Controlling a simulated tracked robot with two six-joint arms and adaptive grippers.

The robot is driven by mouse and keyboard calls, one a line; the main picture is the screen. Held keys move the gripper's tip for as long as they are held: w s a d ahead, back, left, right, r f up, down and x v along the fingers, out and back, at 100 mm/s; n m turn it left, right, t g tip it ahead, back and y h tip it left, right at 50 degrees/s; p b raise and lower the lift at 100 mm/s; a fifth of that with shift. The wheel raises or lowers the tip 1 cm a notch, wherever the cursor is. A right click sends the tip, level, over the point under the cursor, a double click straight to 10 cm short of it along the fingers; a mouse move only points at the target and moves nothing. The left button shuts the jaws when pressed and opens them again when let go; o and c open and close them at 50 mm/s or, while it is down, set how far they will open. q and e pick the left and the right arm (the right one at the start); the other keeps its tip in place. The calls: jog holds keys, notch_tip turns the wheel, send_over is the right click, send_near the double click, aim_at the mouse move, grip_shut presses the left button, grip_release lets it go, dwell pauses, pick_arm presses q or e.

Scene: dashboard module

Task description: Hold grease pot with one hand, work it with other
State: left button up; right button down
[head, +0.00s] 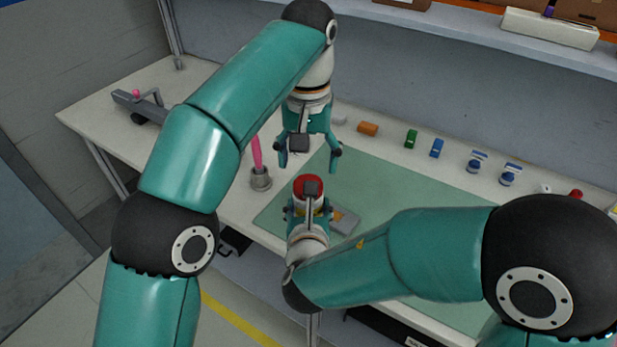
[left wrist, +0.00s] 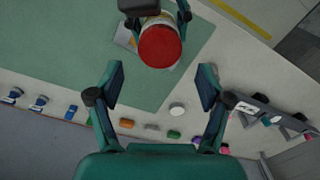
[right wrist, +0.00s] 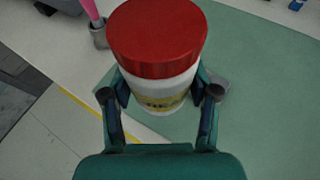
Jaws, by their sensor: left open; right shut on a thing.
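The grease pot (head: 307,187) is a white jar with a red lid and a yellowish label. My right gripper (head: 307,213) is shut on its body, as the right wrist view shows, where the pot (right wrist: 157,60) stands upright between the fingers with its lid on. The left wrist view shows the red lid (left wrist: 160,46) from above. My left gripper (head: 308,160) is open and empty, a little beyond and above the pot in the head view. Its fingers are apart from the lid. The pot's lower part is partly hidden by my right gripper.
A green mat (head: 275,212) covers part of the white bench. A pink-handled tool stands in a grey holder (head: 261,178) left of the pot. A grey block (head: 345,221) lies beside the pot. Small coloured items, including an orange block (head: 367,129), line the back.

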aim_at(308, 179)
pick_arm(q)
jog(key=shift+f, duration=2.7)
jog(key=c, duration=1.2)
jog(key=o, duration=1.4)
jog(key=shift+r, duration=0.15)
jog(key=shift+r, duration=3.55)
